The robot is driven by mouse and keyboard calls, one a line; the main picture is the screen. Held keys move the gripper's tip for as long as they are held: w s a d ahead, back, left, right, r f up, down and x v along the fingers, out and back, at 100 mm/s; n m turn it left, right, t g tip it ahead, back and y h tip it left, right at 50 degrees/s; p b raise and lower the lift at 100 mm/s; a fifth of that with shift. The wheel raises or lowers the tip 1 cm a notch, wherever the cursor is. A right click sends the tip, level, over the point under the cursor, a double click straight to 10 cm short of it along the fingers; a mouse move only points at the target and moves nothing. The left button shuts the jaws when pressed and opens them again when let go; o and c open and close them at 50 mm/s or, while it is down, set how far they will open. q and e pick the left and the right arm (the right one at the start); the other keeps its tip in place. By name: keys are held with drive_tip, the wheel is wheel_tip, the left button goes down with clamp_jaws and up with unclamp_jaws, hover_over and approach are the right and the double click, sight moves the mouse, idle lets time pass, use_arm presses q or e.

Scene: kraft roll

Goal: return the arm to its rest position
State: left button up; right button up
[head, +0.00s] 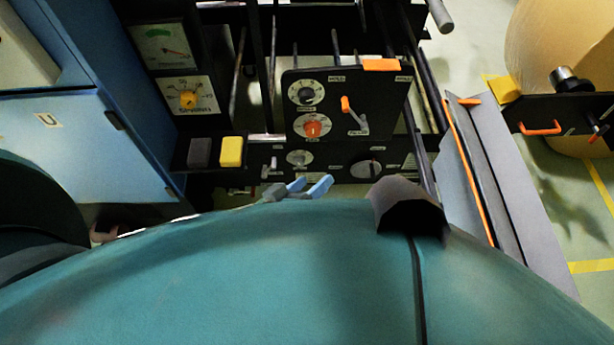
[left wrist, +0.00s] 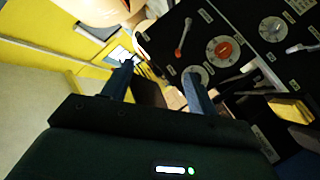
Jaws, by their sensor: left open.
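My left gripper (head: 309,187) shows just above the edge of my teal body in the head view. Its two blue fingers are apart, with nothing seen between them. Most of its arm is hidden behind my body. In the left wrist view the gripper (left wrist: 158,72) has both fingers spread and empty. They point towards the black control panel (head: 342,86), which also fills the upper right of the left wrist view (left wrist: 255,57). I cannot tell how far the fingertips are from the panel. My right gripper is in neither view.
The panel carries knobs and an orange-tipped lever (head: 352,110). A yellow block (head: 231,151) and a dark block (head: 199,153) sit left of it. A blue cabinet (head: 80,140) stands at the left. A large kraft roll (head: 560,45) and grey sloping plate (head: 510,190) are at the right.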

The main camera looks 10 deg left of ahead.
use_arm(q)
drive_tip(key=shift+s+a+m, duration=0.15)
drive_tip(key=shift+s+m, duration=0.1)
drive_tip(key=shift+m, duration=0.05)
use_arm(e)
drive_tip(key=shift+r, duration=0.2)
